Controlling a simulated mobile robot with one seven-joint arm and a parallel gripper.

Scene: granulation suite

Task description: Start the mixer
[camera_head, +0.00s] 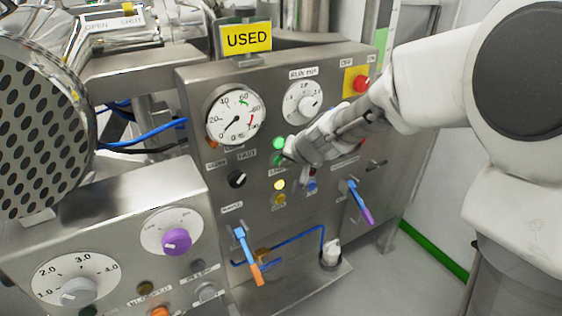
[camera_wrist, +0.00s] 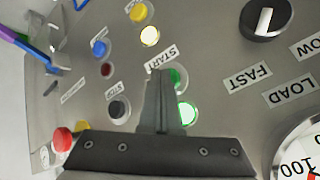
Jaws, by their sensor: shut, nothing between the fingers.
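The steel control panel (camera_head: 225,175) faces me. My gripper (camera_head: 289,152) is shut and empty, its tips at the panel beside the green start button (camera_head: 278,160). In the wrist view, the closed fingers (camera_wrist: 160,74) partly cover the green button (camera_wrist: 175,78), just by the START label (camera_wrist: 161,58). I cannot tell whether the tips touch or press it. A green lamp (camera_wrist: 187,113) next to the button glows bright; it also shows in the head view (camera_head: 279,143).
A red knob on yellow (camera_head: 361,83) sits upper right. A dark button (camera_wrist: 118,108) by a STOP label, a blue button (camera_wrist: 99,48) and a lit yellow lamp (camera_wrist: 149,36) are close by. A perforated drum (camera_head: 40,120) stands left.

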